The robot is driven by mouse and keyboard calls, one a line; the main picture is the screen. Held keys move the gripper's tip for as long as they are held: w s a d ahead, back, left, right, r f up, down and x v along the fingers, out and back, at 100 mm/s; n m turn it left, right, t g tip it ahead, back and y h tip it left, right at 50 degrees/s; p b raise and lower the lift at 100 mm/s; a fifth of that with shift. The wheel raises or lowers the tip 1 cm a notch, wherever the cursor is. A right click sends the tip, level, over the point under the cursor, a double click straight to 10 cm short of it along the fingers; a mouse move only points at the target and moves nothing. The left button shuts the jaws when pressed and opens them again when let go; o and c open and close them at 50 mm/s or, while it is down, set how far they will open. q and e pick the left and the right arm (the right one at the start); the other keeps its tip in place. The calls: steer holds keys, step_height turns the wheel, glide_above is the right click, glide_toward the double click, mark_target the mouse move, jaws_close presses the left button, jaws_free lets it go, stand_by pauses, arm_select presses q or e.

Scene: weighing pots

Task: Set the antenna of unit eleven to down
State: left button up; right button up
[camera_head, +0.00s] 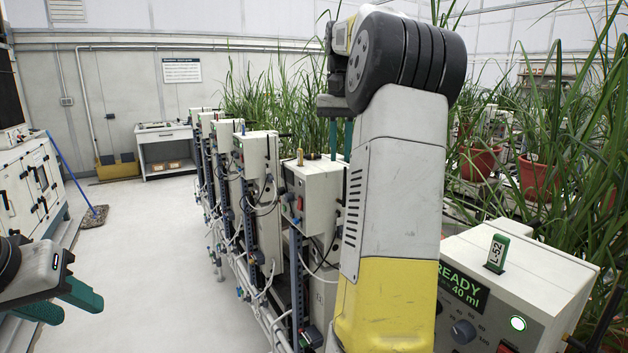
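A row of white control boxes on posts runs away from me. I cannot read any unit number, so I cannot tell which is unit eleven. A thin dark rod (285,135), possibly an antenna, sticks out sideways at a farther box (257,148). My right gripper (341,138) points down over the partly hidden box, its teal fingers slightly apart. My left gripper (62,302) is open and empty at lower left.
Tall green plants (275,95) stand behind the boxes and in red pots (538,178) at right. Hoses and cables hang along the posts. A white cabinet (30,185), a blue-handled mop (95,214) and a small bench (165,150) stand at left. The aisle floor (150,250) is clear.

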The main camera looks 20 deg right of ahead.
steer(key=shift+d+f, duration=0.15)
steer(key=shift+d, duration=0.5)
steer(key=shift+s+d+f, duration=0.1)
steer(key=shift+d+f, duration=0.1)
step_height(320, 180, down, 7)
steer(key=shift+a+f, duration=0.1)
jaws_close()
stand_by(1.0)
